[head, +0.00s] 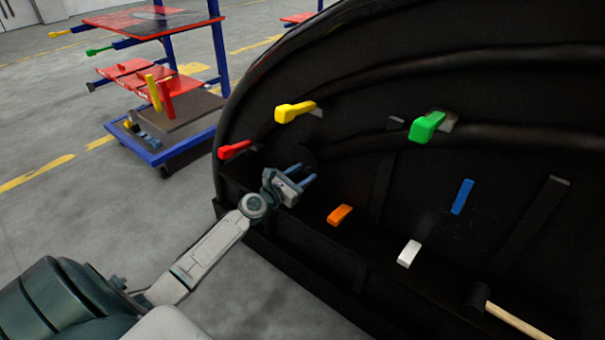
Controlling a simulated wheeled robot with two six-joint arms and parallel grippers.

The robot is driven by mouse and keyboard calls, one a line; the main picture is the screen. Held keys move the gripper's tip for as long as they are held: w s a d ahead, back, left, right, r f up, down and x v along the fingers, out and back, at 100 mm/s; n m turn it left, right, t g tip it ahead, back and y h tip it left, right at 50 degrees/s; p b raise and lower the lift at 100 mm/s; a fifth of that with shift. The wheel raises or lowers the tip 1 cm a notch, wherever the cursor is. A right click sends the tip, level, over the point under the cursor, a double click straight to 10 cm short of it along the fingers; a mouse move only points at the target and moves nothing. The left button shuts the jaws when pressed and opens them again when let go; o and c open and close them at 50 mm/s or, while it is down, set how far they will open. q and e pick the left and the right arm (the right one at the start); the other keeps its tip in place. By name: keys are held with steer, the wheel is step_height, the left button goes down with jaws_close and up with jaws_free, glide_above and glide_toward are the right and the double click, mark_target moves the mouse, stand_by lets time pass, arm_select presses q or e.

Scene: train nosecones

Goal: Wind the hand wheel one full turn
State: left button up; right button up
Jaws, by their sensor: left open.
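My left gripper (305,174) is open, with its two blue-grey fingers apart and nothing seen between them. It is in front of the black nosecone shell (340,90), over the inner left side. A dark round shape just beyond the fingertips may be the hand wheel, but it is black on black and I cannot tell for sure. I cannot tell whether the fingers touch it. My right gripper is not in view.
Red (234,150), yellow (294,112) and green (427,127) handles stick out of the shell. Orange (340,214), white (409,253) and blue (462,197) pieces sit lower. A mallet (515,318) lies lower right. A blue-framed cart (160,152) stands back left; floor between is clear.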

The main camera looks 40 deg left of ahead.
arm_select(q)
steer(key=shift+w, duration=0.15)
jaws_close()
steer(key=shift+f+m, duration=0.1)
steer(key=shift+m, duration=0.2)
